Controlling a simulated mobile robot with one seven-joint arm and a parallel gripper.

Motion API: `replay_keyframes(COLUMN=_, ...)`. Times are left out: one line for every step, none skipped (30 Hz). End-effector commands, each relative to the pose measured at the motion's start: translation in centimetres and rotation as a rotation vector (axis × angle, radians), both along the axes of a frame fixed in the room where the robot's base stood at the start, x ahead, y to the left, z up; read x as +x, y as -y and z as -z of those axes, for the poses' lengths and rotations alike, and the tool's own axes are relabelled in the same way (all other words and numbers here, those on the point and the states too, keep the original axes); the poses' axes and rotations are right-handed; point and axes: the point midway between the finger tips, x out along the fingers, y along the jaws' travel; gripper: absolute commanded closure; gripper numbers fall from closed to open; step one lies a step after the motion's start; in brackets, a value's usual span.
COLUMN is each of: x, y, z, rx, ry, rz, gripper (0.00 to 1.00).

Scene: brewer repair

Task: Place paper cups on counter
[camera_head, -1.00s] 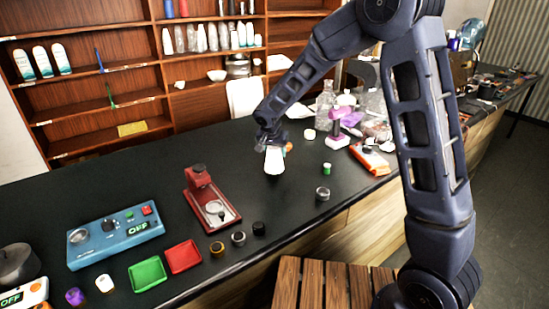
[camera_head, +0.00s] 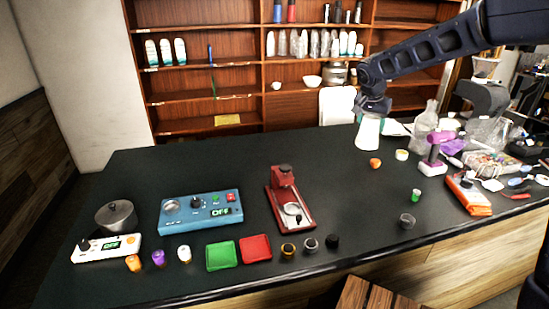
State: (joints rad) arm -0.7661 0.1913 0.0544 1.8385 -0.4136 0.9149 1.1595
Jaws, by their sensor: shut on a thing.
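My gripper (camera_head: 371,106) points down above the back part of the black counter (camera_head: 335,205). It is shut on a white tapered paper cup (camera_head: 368,133), held upright with its wide end down. I cannot tell whether it is one cup or a nested stack. Its lower end looks close to the counter's back edge, and I cannot tell whether it touches. The fingertips are small and partly hidden by the wrist.
An orange piece (camera_head: 375,163) and a white round piece (camera_head: 402,155) lie close by. A red press (camera_head: 288,200) and blue control box (camera_head: 200,211) stand left. The back-left counter is clear.

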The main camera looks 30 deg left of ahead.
Motion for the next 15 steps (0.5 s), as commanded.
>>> replay_keyframes(x=0.0, y=0.0, z=0.0, rx=0.0, ry=0.0, rz=0.0, gripper=0.65)
replay_keyframes(x=0.0, y=-0.1, z=0.0, rx=0.0, ry=0.0, rz=-0.002, gripper=0.65)
replay_keyframes(x=0.0, y=-0.4, z=-0.1, rx=-0.001, ry=0.0, rz=-0.007, gripper=0.65)
replay_keyframes(x=0.0, y=-0.7, z=-0.1, rx=0.0, ry=0.0, rz=-0.013, gripper=0.65)
replay_keyframes(x=0.0, y=-1.1, z=-0.2, rx=-0.001, ry=0.001, rz=-0.021, gripper=0.65)
replay_keyframes(x=0.0, y=-1.9, z=-0.3, rx=-0.002, ry=0.001, rz=-0.036, gripper=0.65)
replay_keyframes(x=0.0, y=-2.6, z=-0.3, rx=-0.004, ry=0.001, rz=-0.05, gripper=0.65)
replay_keyframes(x=0.1, y=-3.5, z=-0.4, rx=-0.005, ry=0.0, rz=-0.068, gripper=0.65)
replay_keyframes(x=0.0, y=-4.9, z=-0.6, rx=-0.006, ry=0.001, rz=-0.095, gripper=0.65)
replay_keyframes(x=-0.1, y=-6.1, z=-0.7, rx=-0.008, ry=0.001, rz=-0.119, gripper=0.65)
replay_keyframes(x=-0.1, y=-7.3, z=-0.8, rx=-0.01, ry=0.001, rz=-0.142, gripper=0.65)
replay_keyframes(x=-0.4, y=-9.0, z=-1.0, rx=-0.012, ry=0.0, rz=-0.178, gripper=0.65)
replay_keyframes(x=-0.5, y=-10.3, z=-1.1, rx=-0.014, ry=-0.001, rz=-0.204, gripper=0.65)
replay_keyframes(x=-0.7, y=-11.7, z=-1.3, rx=-0.016, ry=0.0, rz=-0.232, gripper=0.65)
replay_keyframes(x=-0.9, y=-13.4, z=-1.4, rx=-0.018, ry=0.0, rz=-0.266, gripper=0.65)
